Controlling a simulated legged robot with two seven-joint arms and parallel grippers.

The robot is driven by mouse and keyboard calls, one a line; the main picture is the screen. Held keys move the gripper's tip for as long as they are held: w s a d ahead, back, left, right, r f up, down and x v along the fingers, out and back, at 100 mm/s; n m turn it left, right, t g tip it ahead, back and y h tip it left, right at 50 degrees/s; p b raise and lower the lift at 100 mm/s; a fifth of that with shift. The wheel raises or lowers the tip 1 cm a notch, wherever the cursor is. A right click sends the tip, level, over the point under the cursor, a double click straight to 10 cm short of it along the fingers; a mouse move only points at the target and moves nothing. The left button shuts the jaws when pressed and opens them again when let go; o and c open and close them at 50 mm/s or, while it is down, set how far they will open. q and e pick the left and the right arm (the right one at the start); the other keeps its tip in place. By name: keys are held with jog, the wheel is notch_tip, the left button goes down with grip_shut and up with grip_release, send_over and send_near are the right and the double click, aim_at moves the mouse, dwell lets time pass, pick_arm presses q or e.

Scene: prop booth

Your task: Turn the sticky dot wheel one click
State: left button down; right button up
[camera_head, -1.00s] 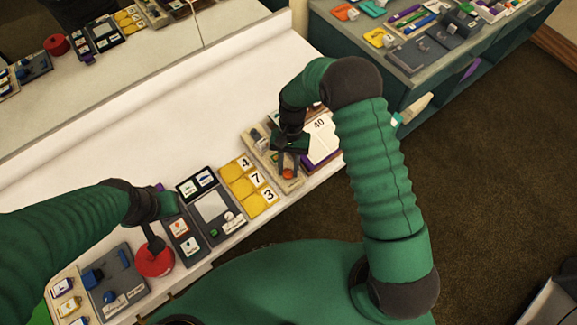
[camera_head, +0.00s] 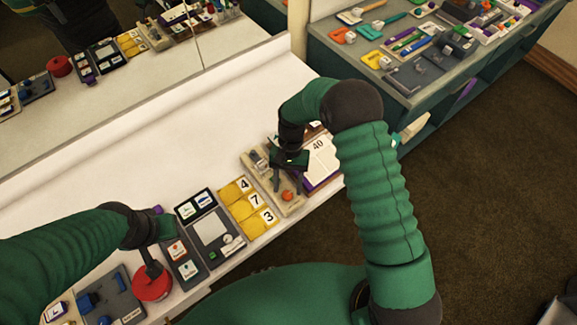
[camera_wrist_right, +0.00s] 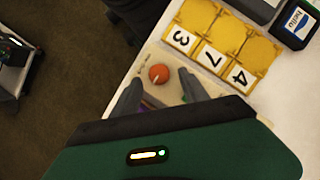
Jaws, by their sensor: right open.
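A round orange knob (camera_head: 287,197) with a white mark sits on a beige board (camera_head: 254,160); I take it to be the sticky dot wheel. It also shows in the right wrist view (camera_wrist_right: 158,73). My right gripper (camera_head: 288,187) is open, pointing down over the board. In the wrist view its fingertips (camera_wrist_right: 160,80) lie on either side of the knob; I cannot tell whether they touch it. My left gripper (camera_head: 151,263) is over a round red thing (camera_head: 152,286); whether its jaws are open is unclear.
Yellow number tiles (camera_head: 247,205) lie left of the board. A card marked 40 (camera_head: 321,158) stands close on its right. Dark panels (camera_head: 209,225) lie further left. The white surface behind is clear. A side table (camera_head: 405,70) holds many small items.

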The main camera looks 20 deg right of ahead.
jog(key=b+v, duration=0.1)
jog(key=v, duration=1.4)
jog(key=shift+r, duration=0.15)
jog(key=s+d+n+t+h, duration=0.1)
jog(key=s+d+n+t, duration=0.1)
jog(key=s, duration=0.6)
jog(key=s+d+n+t+h, duration=0.1)
jog(key=s+d+n+t, duration=0.1)
jog(key=s, duration=0.6)
jog(key=n+t, duration=0.1)
jog(key=t, duration=0.1)
jog(key=shift+f+t, duration=0.4)
jog(key=shift+s, duration=0.1)
